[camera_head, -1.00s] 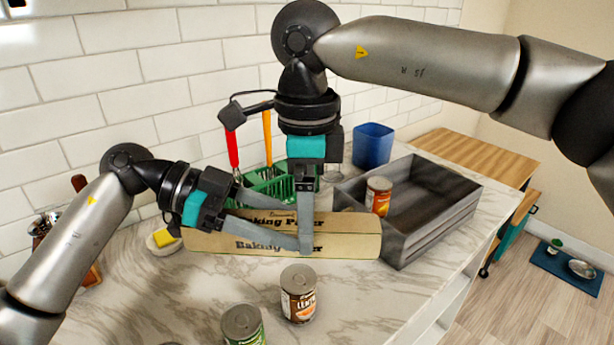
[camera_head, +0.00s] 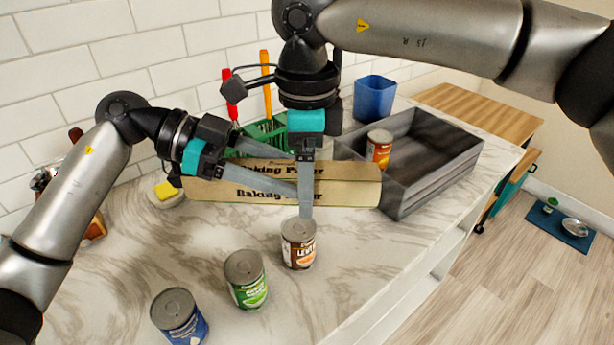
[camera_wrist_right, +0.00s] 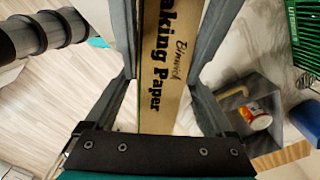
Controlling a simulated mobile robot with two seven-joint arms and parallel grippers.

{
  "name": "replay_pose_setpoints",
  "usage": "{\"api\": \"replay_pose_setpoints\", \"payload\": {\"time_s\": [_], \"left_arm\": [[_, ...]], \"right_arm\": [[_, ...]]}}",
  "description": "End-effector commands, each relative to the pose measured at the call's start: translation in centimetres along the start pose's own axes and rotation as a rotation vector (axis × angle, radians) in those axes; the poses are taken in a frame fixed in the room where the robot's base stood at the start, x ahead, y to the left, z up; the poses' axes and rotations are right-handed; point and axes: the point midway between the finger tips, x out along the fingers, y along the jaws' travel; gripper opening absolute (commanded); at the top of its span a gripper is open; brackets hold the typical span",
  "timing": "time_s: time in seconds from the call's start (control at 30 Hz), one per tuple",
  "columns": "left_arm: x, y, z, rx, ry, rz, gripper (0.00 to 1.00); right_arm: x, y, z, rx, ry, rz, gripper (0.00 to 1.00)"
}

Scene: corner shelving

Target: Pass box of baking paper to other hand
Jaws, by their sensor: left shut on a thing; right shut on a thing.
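The long tan box of baking paper (camera_head: 345,193) lies level across the back of the counter in the head view. Its printed side also shows in the right wrist view (camera_wrist_right: 160,60), between the fingers. My left gripper (camera_head: 290,183) reaches in from the left and is shut on the box near its middle. My right gripper (camera_head: 305,205) comes down from above and is shut on the box just right of the left fingertips. The fingers of both grippers cover part of the lettering. Whether the box touches the counter is hard to tell.
A grey wooden crate (camera_head: 400,205) with a can (camera_head: 379,147) at it stands to the right. Behind are a green rack (camera_head: 262,137) and a blue cup (camera_head: 375,97). A brown-labelled can (camera_head: 298,246), a green can (camera_head: 246,280) and a blue can (camera_head: 180,318) stand in front.

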Motion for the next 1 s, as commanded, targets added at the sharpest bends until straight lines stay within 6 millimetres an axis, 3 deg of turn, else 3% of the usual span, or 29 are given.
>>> {"api": "replay_pose_setpoints", "payload": {"time_s": [0.07, 0.3, 0.33, 0.4, 0.73, 1.0], "left_arm": [[0.0, 0.0, -0.1, 0.002, 0.001, -0.002, 0.0], [0.0, -0.1, 0.0, 0.002, 0.001, -0.002, 0.0], [0.0, -0.1, 0.0, 0.002, 0.001, -0.002, 0.0], [0.0, -0.1, 0.0, 0.002, 0.001, -0.002, 0.0], [0.0, 0.0, -0.1, 0.001, 0.001, -0.002, 0.0], [0.0, 0.0, -0.1, 0.001, 0.001, -0.001, 0.0]], "right_arm": [[0.0, 0.0, 0.0, 0.0, 0.0, 0.0, 0.44], [-0.1, 0.0, 0.0, 0.0, -0.001, 0.001, 0.17], [-0.1, 0.0, 0.0, 0.0, -0.001, 0.001, 0.89], [-0.1, 0.0, 0.0, 0.0, -0.001, 0.001, 0.95], [-0.5, 0.0, 0.0, 0.0, -0.001, -0.001, 0.95], [-4.6, -0.1, 0.1, 0.0, -0.002, -0.004, 0.95]]}}
